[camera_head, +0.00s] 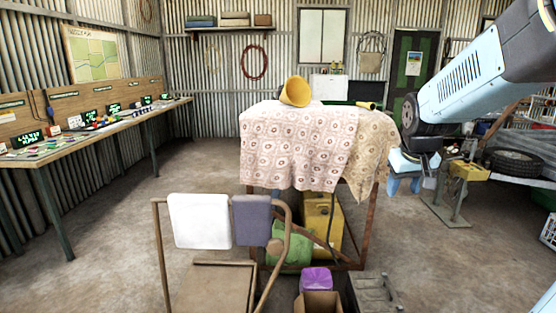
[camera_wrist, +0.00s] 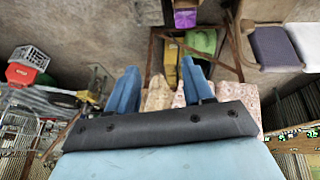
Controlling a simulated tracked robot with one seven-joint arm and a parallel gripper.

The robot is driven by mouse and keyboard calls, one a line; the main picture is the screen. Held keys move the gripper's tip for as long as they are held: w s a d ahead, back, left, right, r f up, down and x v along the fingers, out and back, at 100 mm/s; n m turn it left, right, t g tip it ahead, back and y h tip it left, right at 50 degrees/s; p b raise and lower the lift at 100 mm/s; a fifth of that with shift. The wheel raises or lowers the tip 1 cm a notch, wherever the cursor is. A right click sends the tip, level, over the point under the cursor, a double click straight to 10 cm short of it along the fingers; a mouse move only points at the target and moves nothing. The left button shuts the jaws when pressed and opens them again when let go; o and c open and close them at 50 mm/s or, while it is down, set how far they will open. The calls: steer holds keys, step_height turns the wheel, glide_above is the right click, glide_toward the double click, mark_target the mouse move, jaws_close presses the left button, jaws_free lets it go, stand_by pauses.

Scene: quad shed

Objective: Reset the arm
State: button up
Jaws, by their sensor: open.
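My gripper (camera_wrist: 160,88) shows in the wrist view as two blue fingers standing well apart, with nothing held between them. In the head view my arm reaches in from the upper right, and my gripper (camera_head: 404,184) hangs below it, just right of the cloth-covered table (camera_head: 290,145). The wrist view looks past the fingers at part of the cloth (camera_wrist: 158,95) and the floor beyond. The gripper looks apart from the cloth.
A yellow cone-shaped thing (camera_head: 295,92) lies on the table. A chair (camera_head: 200,222) stands in front, with a purple box (camera_head: 317,279) and a yellow can (camera_head: 322,222) low down. A long workbench (camera_head: 100,132) runs along the left wall. Open floor lies between bench and table.

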steer(key=s+a+r, duration=0.1)
steer(key=s+a, duration=0.2)
steer(key=s, duration=0.5)
steer(key=s+a+r+y, duration=0.1)
steer(key=s+a+r, duration=0.1)
steer(key=s, duration=0.7)
steer(key=shift+s+a+t, duration=0.15)
steer(key=shift+a+t, duration=0.15)
steer(key=shift+a, duration=0.45)
